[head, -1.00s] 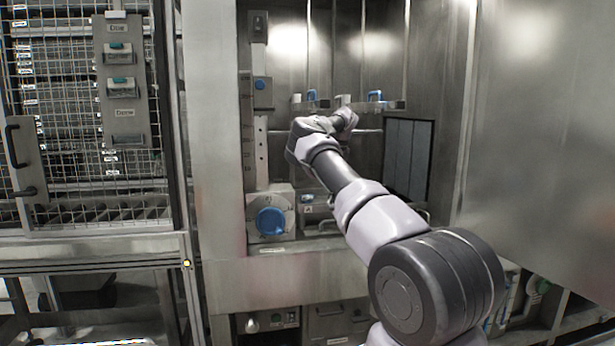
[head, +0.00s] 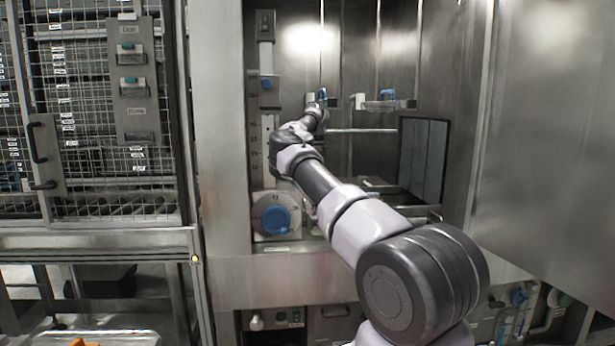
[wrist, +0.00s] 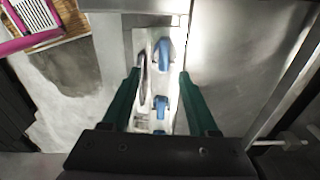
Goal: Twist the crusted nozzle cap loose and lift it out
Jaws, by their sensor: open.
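No crusted nozzle cap can be made out for certain in either view. In the wrist view my gripper (wrist: 160,74) is open, its two green fingers apart. Two blue fittings, a farther one (wrist: 164,56) and a nearer one (wrist: 160,106), show on a pale strip between the fingers; I see nothing gripped. In the head view my arm reaches into the steel bay, its end near a blue-topped bracket (head: 321,96) on the back wall. The fingers cannot be made out there.
A large blue dial (head: 275,220) and a small blue knob (head: 267,84) are on the left panel. A steel door (head: 550,150) stands at right, a wire-mesh cage (head: 75,90) at left.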

